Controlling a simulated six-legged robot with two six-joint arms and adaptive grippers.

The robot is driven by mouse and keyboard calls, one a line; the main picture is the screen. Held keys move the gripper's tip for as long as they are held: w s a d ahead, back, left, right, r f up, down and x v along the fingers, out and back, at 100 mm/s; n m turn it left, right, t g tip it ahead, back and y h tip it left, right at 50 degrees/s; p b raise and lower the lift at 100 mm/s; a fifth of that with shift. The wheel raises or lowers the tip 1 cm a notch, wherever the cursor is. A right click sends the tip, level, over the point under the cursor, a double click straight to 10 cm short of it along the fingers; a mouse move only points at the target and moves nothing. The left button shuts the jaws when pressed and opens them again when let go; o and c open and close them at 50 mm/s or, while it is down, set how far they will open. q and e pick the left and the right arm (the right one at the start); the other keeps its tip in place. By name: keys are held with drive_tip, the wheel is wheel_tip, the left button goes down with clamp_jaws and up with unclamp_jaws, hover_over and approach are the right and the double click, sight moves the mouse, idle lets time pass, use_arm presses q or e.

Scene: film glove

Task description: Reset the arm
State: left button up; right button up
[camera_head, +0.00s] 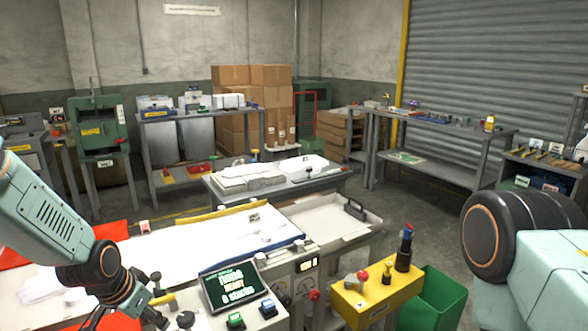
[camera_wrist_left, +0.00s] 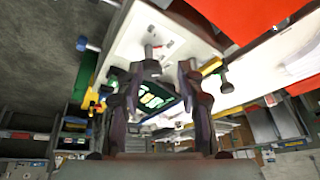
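My left arm comes in from the left in the head view, and its dark gripper (camera_head: 150,308) hangs over the front left of the white worktable, partly cut off by the bottom edge. In the left wrist view the two dark fingers of the left gripper (camera_wrist_left: 162,75) stand apart with nothing held between them. A dark display panel with green and white text (camera_head: 230,284) is beyond the fingers; it also shows in the left wrist view (camera_wrist_left: 158,97). My right arm shows only as a pale link and dark round joint at the right; its gripper is out of view.
The white worktable (camera_head: 170,255) carries red cloth (camera_head: 100,240). A yellow control box (camera_head: 375,298) with red and blue knobs stands right of the display, beside a green bin (camera_head: 435,300). Benches, a green press (camera_head: 100,130) and stacked cartons (camera_head: 250,90) stand behind. Grey floor is open at centre right.

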use_arm(q)
drive_tip(key=s+d+f+n+b, duration=0.1)
drive_tip(key=s+d+f+n, duration=0.2)
drive_tip(key=s+f, duration=0.45)
drive_tip(key=s+d+f+n+b, duration=0.1)
drive_tip(key=s+d+f+n, duration=0.15)
drive_tip(key=s+f, duration=0.45)
drive_tip(key=s+f+g+b, duration=0.1)
drive_tip(key=s+f+g, duration=0.1)
drive_tip(key=s, duration=0.8)
drive_tip(key=s+d+f+g+y+b, duration=0.1)
drive_tip(key=s+f, duration=0.3)
drive_tip(key=s, duration=0.6)
drive_tip(key=shift+s+d+g, duration=0.15)
drive_tip(key=shift+s+g, duration=0.25)
drive_tip(key=shift+g, duration=0.3)
drive_tip(key=shift+s+m, duration=0.1)
drive_tip(key=shift+m, duration=0.15)
